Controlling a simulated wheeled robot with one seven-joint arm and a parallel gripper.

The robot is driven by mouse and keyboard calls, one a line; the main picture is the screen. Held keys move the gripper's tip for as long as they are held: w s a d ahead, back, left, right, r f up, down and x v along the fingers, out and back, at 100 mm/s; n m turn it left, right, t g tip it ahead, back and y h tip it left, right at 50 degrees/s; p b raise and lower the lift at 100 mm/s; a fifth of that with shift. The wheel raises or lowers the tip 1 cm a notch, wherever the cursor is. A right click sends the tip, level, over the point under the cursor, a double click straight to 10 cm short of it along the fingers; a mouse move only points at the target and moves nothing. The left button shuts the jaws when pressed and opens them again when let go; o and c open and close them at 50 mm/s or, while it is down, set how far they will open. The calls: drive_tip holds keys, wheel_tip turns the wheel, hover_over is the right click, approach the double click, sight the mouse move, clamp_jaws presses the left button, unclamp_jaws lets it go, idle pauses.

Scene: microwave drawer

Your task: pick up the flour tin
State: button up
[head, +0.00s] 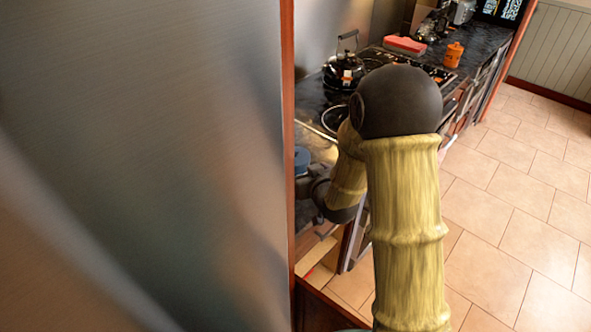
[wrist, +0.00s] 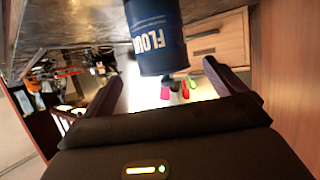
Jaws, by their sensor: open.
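The flour tin (wrist: 157,38) is a dark blue cylinder with pale "FLOUR" lettering, at the top middle of the wrist view and cut off by its top edge. My gripper (wrist: 163,71) is open, with its two dark fingers spread to the left and right of the tin's near end. I cannot tell whether either finger touches it. In the head view a small blue round thing (head: 302,160), perhaps the tin, shows at the edge of the steel panel beside my arm. My gripper is mostly hidden there.
A large steel panel (head: 140,160) fills the left of the head view, close to my arm. A black kettle (head: 344,69) stands on the stove. An orange jar (head: 453,55) and a red-topped box (head: 405,45) are farther back. The tiled floor (head: 515,205) is clear on the right.

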sight(301, 168)
drive_tip(key=shift+x, duration=1.75)
drive_tip(key=shift+w+p, duration=0.1)
drive_tip(key=shift+p, duration=0.3)
drive_tip(key=p+x, duration=0.2)
drive_tip(key=x, duration=0.3)
drive_tip(key=shift+a+f, duration=0.1)
drive_tip(key=shift+a, duration=0.05)
drive_tip(key=c, duration=1.1)
drive_tip(key=shift+c, duration=0.2)
wheel_tip(301, 168, up, 10)
drive_tip(key=shift+r+b, duration=0.1)
drive_tip(key=shift+b, duration=0.8)
